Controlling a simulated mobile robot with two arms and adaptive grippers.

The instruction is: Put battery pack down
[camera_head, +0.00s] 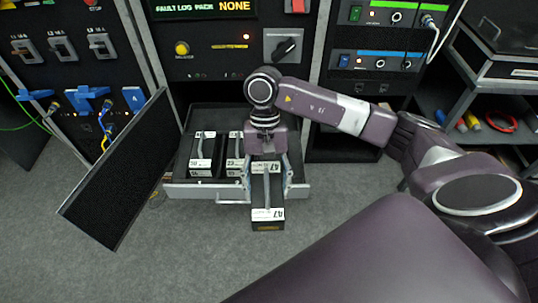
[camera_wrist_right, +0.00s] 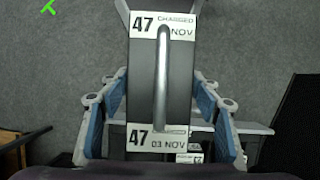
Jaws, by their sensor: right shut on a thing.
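A dark battery pack (camera_head: 267,225) with white labels reading 47 hangs in front of the open drawer (camera_head: 215,191). My right gripper (camera_head: 265,168) is shut on it from above, with one finger on each side. The right wrist view shows the pack (camera_wrist_right: 143,85), its "47 CHARGED" label and its grey bar handle between the blue-padded fingers of the gripper (camera_wrist_right: 160,125). Part of the pack's far end is behind the gripper in the head view. My left gripper is not in view.
The drawer holds other labelled packs (camera_head: 201,150), left of and behind the gripper. A dark panel (camera_head: 115,175) stands tilted at the left of the drawer. A shelf with cable coils (camera_head: 500,121) is at the right. Grey floor in front is clear.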

